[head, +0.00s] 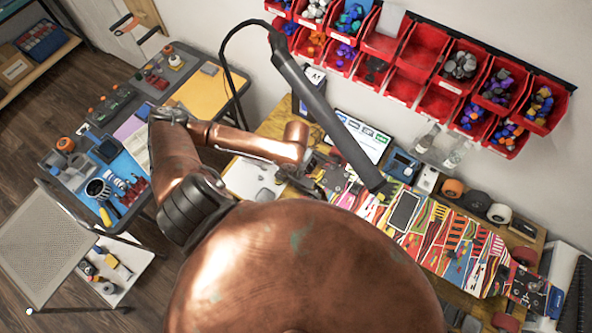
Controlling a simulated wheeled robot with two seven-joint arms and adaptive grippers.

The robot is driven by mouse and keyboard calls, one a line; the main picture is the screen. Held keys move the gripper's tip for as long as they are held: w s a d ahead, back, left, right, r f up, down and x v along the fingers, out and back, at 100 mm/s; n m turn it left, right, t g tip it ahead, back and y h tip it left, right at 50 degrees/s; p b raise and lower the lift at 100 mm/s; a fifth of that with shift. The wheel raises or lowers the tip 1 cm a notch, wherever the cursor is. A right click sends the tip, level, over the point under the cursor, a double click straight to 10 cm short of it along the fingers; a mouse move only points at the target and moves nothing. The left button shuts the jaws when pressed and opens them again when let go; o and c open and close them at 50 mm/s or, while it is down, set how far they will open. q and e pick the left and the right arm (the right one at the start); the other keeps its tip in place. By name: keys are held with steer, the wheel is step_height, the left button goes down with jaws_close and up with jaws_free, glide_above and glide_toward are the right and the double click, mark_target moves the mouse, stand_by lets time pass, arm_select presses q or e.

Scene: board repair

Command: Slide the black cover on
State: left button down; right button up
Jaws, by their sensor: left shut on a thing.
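The board (455,240), long and brightly patterned in red, orange, white and blue, lies slantwise across the workbench. A dark rectangle with a pale rim (404,211) shows on its top; I cannot tell whether it is the black cover or an opening. My left gripper (315,184) is at the board's left end, left of this rectangle and apart from it. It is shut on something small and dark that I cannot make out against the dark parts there. My right gripper is out of view. My own copper body hides the front of the bench.
Red bins (420,50) with coloured parts line the wall. A black lamp arm (325,110) slants over the bench near my left gripper. A tablet (362,135), a blue device (402,165) and wheels (476,202) stand behind the board. A side table (75,150) holds tools.

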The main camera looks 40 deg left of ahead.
arm_select(q)
steer(key=shift+p, duration=0.5)
stand_by(0.9)
steer(key=shift+p, duration=0.3)
steer(key=shift+f, duration=0.15)
steer(key=shift+f+b, duration=0.4)
steer(key=shift+f, duration=0.5)
steer(key=shift+p, duration=0.8)
stand_by(0.6)
steer(key=shift+f, duration=0.1)
stand_by(0.3)
steer(key=shift+f+b, duration=0.4)
steer(key=shift+f, duration=0.4)
steer(key=shift+r+p, duration=0.1)
steer(key=shift+p, duration=0.65)
stand_by(0.5)
